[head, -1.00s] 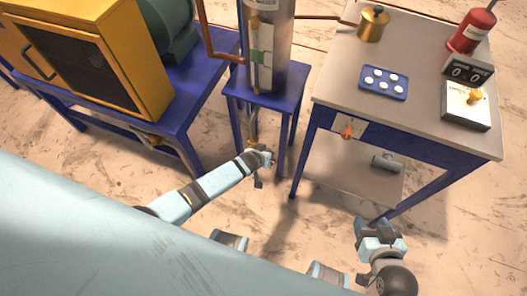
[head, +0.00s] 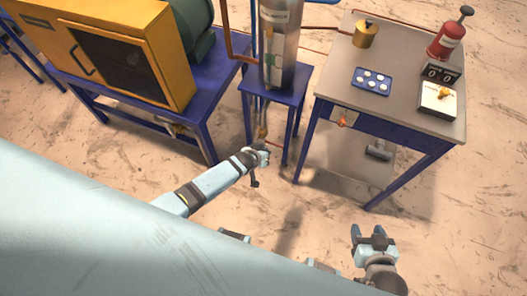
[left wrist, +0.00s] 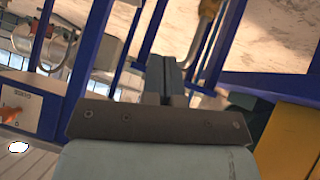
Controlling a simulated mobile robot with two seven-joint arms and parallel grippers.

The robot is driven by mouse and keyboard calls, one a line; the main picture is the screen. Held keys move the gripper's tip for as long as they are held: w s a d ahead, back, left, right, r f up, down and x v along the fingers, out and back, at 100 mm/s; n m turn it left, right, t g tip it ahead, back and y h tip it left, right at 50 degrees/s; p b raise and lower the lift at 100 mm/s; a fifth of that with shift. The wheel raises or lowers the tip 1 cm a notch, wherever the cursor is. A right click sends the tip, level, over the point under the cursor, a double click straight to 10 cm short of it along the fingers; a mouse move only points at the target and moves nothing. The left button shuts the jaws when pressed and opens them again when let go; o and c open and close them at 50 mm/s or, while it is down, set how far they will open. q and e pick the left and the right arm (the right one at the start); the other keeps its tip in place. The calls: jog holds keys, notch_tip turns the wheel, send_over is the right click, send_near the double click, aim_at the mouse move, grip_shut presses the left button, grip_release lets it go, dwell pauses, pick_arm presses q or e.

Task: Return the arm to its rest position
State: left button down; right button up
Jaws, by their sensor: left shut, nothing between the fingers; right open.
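My left arm reaches in from the left in the head view. Its gripper (head: 262,152) is over the floor, just in front of the small blue stand (head: 272,92). In the left wrist view the left gripper (left wrist: 166,68) has its two fingers together with nothing between them. My right gripper (head: 367,232) is open and empty over the bare floor at the lower right, in front of the grey-topped table (head: 340,75) and apart from it. Part of the right arm is cut off by the bottom edge.
A metal cylinder (head: 280,45) stands on the blue stand. A yellow cabinet (head: 105,45) sits on a blue bench at left. The front floor is clear.

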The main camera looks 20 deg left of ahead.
pick_arm(q)
jog(key=shift+s+r, duration=0.1)
pick_arm(e)
jog(key=shift+r, duration=0.25)
jog(key=shift+w+r, duration=0.25)
pick_arm(q)
jog(key=s+a+r+m+g+y, duration=0.1)
jog(key=s+a+r+g, duration=0.25)
jog(key=s+r, duration=1.2)
jog(key=s+a+r+m+g+y, duration=0.15)
jog(key=s+a+r, duration=0.35)
jog(key=s+r, duration=1.05)
jog(key=w+d+f+m+t+h+p, duration=0.1)
jog(key=w+d+f+t+h+p, duration=0.2)
jog(key=w+d+t+p, duration=0.3)
jog(key=w+f, duration=0.1)
jog(key=w, duration=0.1)
jog(key=shift+w+d+f+t, duration=0.25)
jog(key=shift+w+t, duration=0.15)
pick_arm(e)
jog(key=r, duration=0.6)
jog(key=shift+s+d, duration=0.15)
jog(key=shift+d, duration=0.05)
pick_arm(q)
jog(key=shift+h, duration=0.25)
pick_arm(e)
jog(key=shift+o, duration=0.2)
